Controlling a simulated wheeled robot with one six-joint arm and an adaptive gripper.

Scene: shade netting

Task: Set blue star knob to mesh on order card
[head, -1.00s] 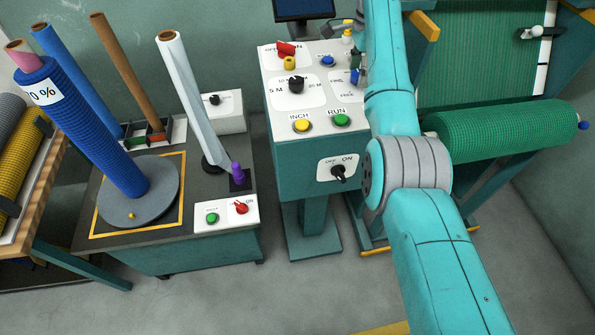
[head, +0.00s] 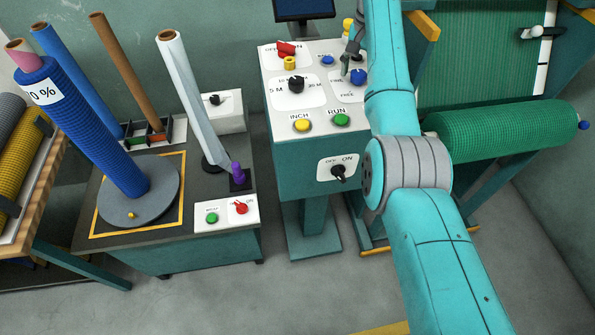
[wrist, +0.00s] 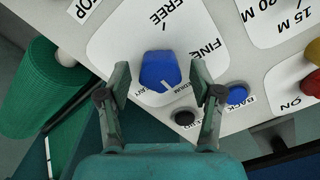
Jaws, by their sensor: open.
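The blue star knob (head: 358,77) sits on a white plate on the control panel, beside my upright arm in the head view. In the wrist view the knob (wrist: 160,70) lies between the fingertips, with printed FREE, FINE and MEDIUM labels around it and another label partly hidden. A small white mark on the knob is at its lower edge, near the MEDIUM end of the labels. My gripper (wrist: 161,78) is open, one finger on each side of the knob; contact cannot be told. In the head view it is partly hidden by my arm. I cannot make out an order card.
The panel also holds a black selector (head: 296,84), a yellow INCH button (head: 302,125), a green RUN button (head: 340,119) and a red switch (head: 286,48). A blue BACK button (wrist: 237,94) and black button (wrist: 184,117) lie close to the right finger. A green net roll (head: 505,130) is at right.

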